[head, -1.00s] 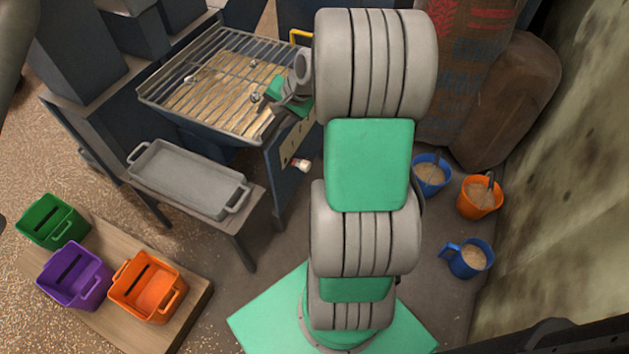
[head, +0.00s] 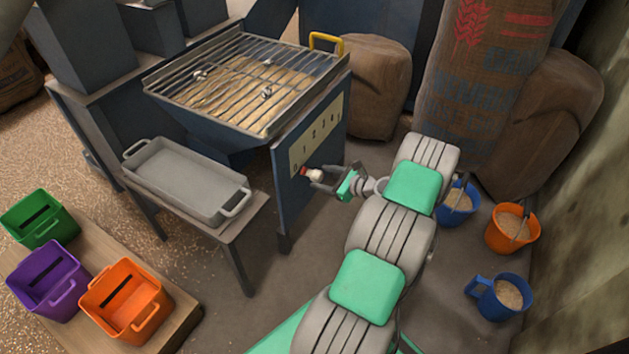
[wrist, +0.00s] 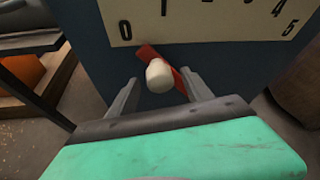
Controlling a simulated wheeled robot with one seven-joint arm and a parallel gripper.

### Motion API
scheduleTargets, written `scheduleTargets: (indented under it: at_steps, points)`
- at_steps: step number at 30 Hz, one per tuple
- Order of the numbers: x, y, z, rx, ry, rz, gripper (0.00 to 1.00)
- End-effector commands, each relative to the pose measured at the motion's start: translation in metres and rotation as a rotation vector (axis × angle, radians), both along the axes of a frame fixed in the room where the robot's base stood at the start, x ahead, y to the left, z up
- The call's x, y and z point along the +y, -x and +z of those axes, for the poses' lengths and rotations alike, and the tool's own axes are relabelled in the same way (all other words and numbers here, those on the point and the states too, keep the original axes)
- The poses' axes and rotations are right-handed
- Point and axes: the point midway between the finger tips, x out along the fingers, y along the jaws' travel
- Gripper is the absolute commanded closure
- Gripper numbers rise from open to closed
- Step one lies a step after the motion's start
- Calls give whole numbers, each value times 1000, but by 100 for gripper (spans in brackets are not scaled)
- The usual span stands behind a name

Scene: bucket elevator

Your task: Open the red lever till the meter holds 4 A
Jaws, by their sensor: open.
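The red lever (wrist: 180,84) with its white knob (wrist: 159,75) sits on the dark blue side panel of the hopper, just below the pale scale plate (wrist: 215,18) in the wrist view. The scale bears numbers from 0 up to 5; the lever's upper end is near the 0. My gripper (wrist: 158,88) is open, with one finger on each side of the knob; I cannot tell whether they touch it. My gripper (head: 322,178) reaches it from the right in the head view. No ampere meter is readable.
A grated hopper (head: 240,85) with a yellow handle (head: 326,42) stands above the panel. A grey tray (head: 185,180) is on a low stand at left. Green, purple and orange (head: 125,302) bins stand at lower left. Several grain buckets and sacks stand at right.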

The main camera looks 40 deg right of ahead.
Motion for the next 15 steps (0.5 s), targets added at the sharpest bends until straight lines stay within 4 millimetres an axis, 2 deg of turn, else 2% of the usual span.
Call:
scheduleTargets:
  at_steps: [3,6,14,15]
  points:
    - [6,-19,-11,0,1,6,41]
    - [7,-27,-12,0,3,4,41]
    - [7,-29,-12,1,2,4,41]
    - [7,-29,-12,1,2,4,45]
